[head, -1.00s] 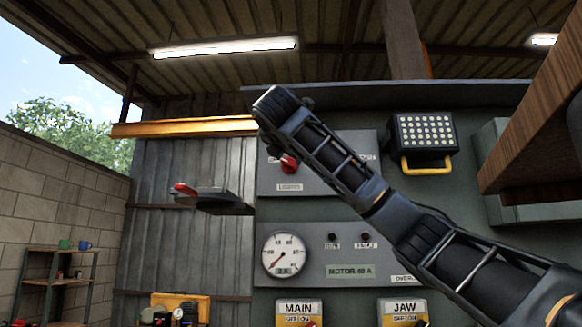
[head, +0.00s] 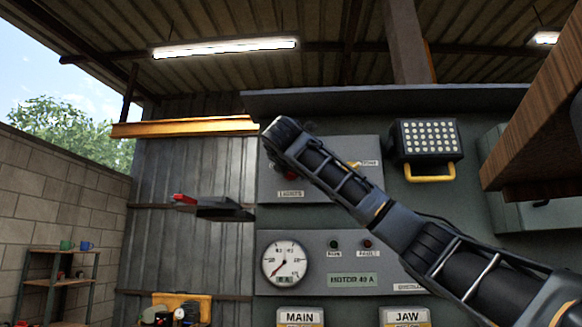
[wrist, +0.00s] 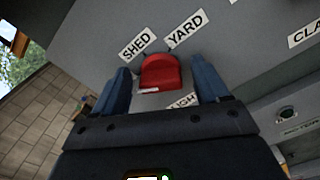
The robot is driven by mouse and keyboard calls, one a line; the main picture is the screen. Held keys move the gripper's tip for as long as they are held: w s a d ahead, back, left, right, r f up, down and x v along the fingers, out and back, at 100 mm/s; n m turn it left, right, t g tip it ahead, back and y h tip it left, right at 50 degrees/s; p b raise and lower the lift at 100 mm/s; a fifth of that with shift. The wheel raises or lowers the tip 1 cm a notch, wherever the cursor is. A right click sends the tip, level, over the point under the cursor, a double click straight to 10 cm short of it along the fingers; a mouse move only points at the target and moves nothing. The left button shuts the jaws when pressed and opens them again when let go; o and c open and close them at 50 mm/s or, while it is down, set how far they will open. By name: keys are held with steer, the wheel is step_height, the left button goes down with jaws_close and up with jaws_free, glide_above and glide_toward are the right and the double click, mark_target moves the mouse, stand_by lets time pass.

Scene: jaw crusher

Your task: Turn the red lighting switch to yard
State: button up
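The red lighting switch (wrist: 162,72) is a rounded knob on a grey panel, seen close in the wrist view. The label SHED (wrist: 137,43) is above left of it and the label YARD (wrist: 185,29) above right. A small white mark shows at the knob's lower left; I cannot tell which label the knob points to. My gripper (wrist: 164,85) is open, with one blue finger on each side of the knob and visible gaps. In the head view a bit of the red switch (head: 291,176) shows beneath my arm; my fingers are hidden there.
A floodlight (head: 426,142) with a yellow handle is right of the lights panel (head: 280,190). A gauge (head: 285,262) and indicator lamps are below, then MAIN (head: 299,317) and JAW (head: 406,317) plates. A dark ledge-like part with a red end (head: 213,207) projects at left.

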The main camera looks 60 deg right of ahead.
steer(key=c, duration=0.9)
steer(key=shift+c, duration=0.2)
steer(key=m+b, duration=0.1)
steer(key=m, duration=0.4)
steer(key=m+b, duration=0.1)
steer(key=m, duration=0.5)
steer(key=f+m+b, duration=0.1)
steer(key=m+b, duration=0.1)
steer(key=m, duration=0.4)
steer(key=shift+d+f, duration=0.1)
steer(key=m, duration=0.3)
steer(key=m+p, duration=0.1)
steer(key=m, duration=0.2)
steer(key=shift+f+m, duration=0.2)
steer(key=shift+m, duration=0.2)
